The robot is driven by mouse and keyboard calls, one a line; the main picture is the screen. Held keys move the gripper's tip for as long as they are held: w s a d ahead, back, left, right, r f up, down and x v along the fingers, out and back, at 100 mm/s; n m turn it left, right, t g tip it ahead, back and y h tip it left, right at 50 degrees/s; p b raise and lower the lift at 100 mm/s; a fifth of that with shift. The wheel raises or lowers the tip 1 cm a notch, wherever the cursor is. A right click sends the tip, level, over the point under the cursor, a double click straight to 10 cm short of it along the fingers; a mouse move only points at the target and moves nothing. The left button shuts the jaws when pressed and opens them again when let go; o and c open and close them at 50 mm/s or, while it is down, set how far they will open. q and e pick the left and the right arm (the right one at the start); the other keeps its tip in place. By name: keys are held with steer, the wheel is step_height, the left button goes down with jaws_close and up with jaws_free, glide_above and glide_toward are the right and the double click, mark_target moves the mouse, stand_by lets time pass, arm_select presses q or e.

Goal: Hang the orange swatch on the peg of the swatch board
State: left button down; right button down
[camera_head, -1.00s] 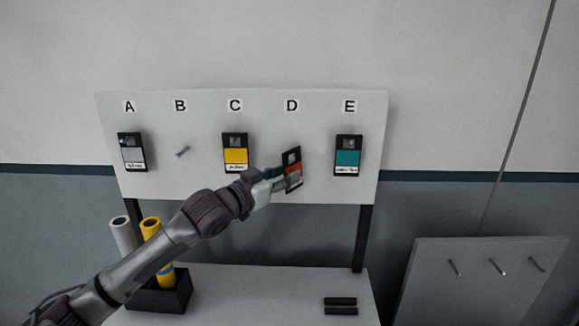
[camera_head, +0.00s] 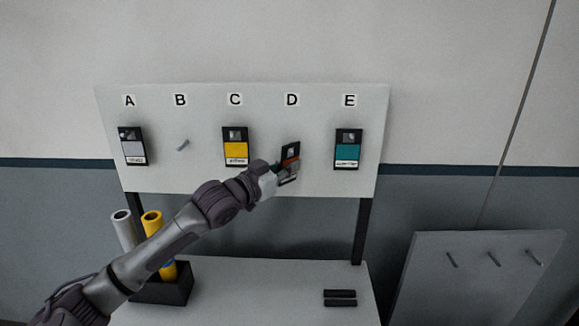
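The orange swatch (camera_head: 291,152) is a dark card with an orange patch, in front of the swatch board (camera_head: 208,178) below the letter D. My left gripper (camera_head: 287,171) is at its lower part and appears shut on it, covering much of the orange patch. The card is slightly tilted. Whether it touches a peg at D cannot be seen, as the card hides that spot. A bare peg (camera_head: 182,145) shows under B. My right gripper is not in view.
Silver (camera_head: 133,148), yellow (camera_head: 236,148) and teal (camera_head: 347,150) swatches hang under A, C and E. A black bin (camera_head: 176,291) with rolls stands on the table (camera_head: 265,300), near two black bars (camera_head: 340,297). A grey panel with pegs (camera_head: 480,280) leans at right.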

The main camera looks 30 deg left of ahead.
arm_select(q)
steer(key=c, duration=1.2)
jaws_free()
steer(key=shift+c, duration=0.2)
steer(key=shift+s, duration=0.1)
steer(key=s+a, duration=0.2)
steer(key=s, duration=0.9)
steer(key=shift+s, duration=0.35)
